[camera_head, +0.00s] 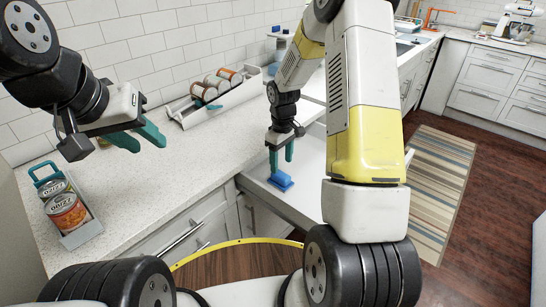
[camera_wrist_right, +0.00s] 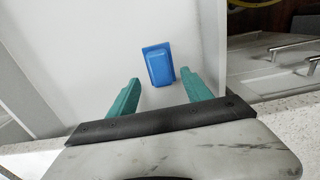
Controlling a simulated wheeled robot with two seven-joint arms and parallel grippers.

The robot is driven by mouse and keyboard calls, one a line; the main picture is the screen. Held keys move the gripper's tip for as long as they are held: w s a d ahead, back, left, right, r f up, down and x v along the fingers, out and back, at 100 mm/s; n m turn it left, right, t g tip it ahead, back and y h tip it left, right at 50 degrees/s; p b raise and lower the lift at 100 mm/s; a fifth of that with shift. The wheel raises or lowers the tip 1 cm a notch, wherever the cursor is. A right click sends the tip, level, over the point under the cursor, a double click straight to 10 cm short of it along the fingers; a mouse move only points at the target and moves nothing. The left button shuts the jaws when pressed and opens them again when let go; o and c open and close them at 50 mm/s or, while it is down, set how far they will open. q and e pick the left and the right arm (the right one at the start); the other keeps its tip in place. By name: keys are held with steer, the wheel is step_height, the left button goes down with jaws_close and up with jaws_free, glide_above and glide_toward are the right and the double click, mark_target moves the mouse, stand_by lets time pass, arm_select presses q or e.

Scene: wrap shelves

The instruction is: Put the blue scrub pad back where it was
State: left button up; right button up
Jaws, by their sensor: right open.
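The blue scrub pad (camera_head: 281,181) lies on the white floor of an open drawer (camera_head: 306,199). In the right wrist view the pad (camera_wrist_right: 159,65) is a raised blue block on a flat blue base, ahead of and between the fingertips. My right gripper (camera_head: 281,164) points down into the drawer just above the pad. Its teal fingers (camera_wrist_right: 160,84) are open, with nothing held between them. My left gripper (camera_head: 149,146) is open and empty above the counter at the left.
A grey carrier with cans (camera_head: 70,213) stands on the counter's left part. A striped rug (camera_head: 440,180) lies on the floor at right.

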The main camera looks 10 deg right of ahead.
step_height(320, 180, up, 5)
step_height(320, 180, up, 17)
steer(key=m+t, duration=0.3)
glide_above(281, 174)
steer(key=s, duration=0.9)
steer(key=s+a+r+m+t+y, duration=0.1)
steer(key=s+r+m, duration=0.1)
steer(key=s, duration=0.5)
steer(key=s+a+r+m+t+y, duration=0.1)
steer(key=s+r+m+t, duration=0.1)
steer(key=s+r, duration=0.3)
steer(key=s, duration=0.3)
steer(key=shift+s+a, duration=0.15)
steer(key=shift+s, duration=0.1)
